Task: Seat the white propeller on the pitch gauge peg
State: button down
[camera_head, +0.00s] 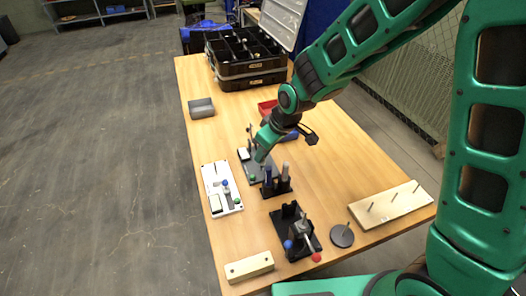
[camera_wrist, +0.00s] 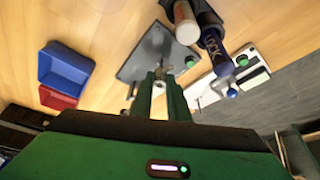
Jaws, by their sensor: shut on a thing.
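My gripper (camera_head: 259,157) is low over the grey plate (camera_wrist: 139,62) with a green knob. In the wrist view its fingers (camera_wrist: 159,76) are shut on a small pale thing, mostly hidden between them. I cannot make out whether this is the white propeller, and no propeller shows clearly elsewhere. A dark round disc with an upright peg (camera_head: 342,235) stands at the right front of the table. I cannot tell for sure which fixture is the pitch gauge.
A dark holder with upright tubes (camera_head: 277,187) stands just in front of my gripper. A white plate (camera_head: 219,187) lies left. A black fixture (camera_head: 293,232) and a pegged wooden board (camera_head: 390,206) stand nearer. Black organizer boxes (camera_head: 245,60) fill the back; the left back is mostly clear.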

jog(key=shift+f, duration=1.55)
dwell(0.6)
jog(key=c, duration=1.6)
grip_release()
jog(key=shift+r, duration=0.1)
jog(key=shift+w+a+r+v, duration=0.1)
jog(key=shift+w+a+v, duration=0.05)
jog(key=shift+v, duration=2.25)
jog(key=shift+w+a+r+v, duration=0.1)
jog(key=shift+w+a+v, duration=0.05)
jog(key=shift+v, duration=2.25)
jog(key=shift+w+a+r+v, duration=0.1)
jog(key=shift+w+a+v, duration=0.05)
jog(key=shift+v, duration=2.2)
jog(key=shift+f, duration=0.15)
